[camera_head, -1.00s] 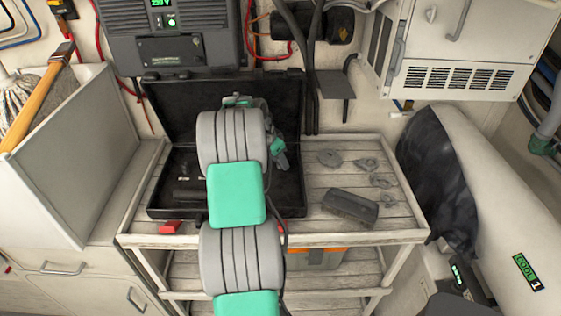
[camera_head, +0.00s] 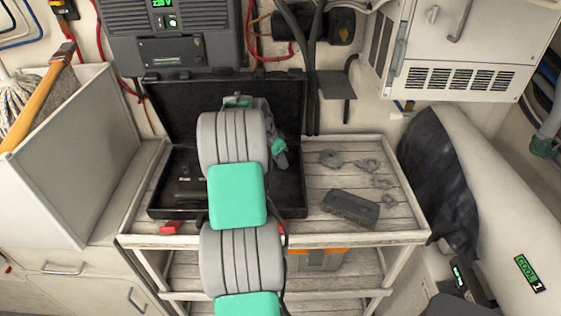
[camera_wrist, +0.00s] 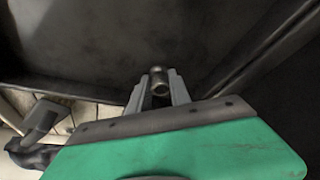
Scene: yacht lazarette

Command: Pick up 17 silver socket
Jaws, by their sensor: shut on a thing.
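In the wrist view, a small metallic round socket (camera_wrist: 159,80) sits between the two fingertips of my gripper (camera_wrist: 158,92). My gripper is shut on it. No size marking is legible on the socket. In the head view my arm covers the fingertips and the socket; part of my gripper's body shows above the open black case (camera_head: 295,193).
The black case stands open on a wooden-topped cart (camera_head: 316,232). A dark grey block (camera_head: 351,207) and several small grey parts (camera_head: 370,168) lie right of the case. A red item (camera_head: 172,228) lies at the cart's front left. A grey bin wall (camera_head: 55,160) stands at left.

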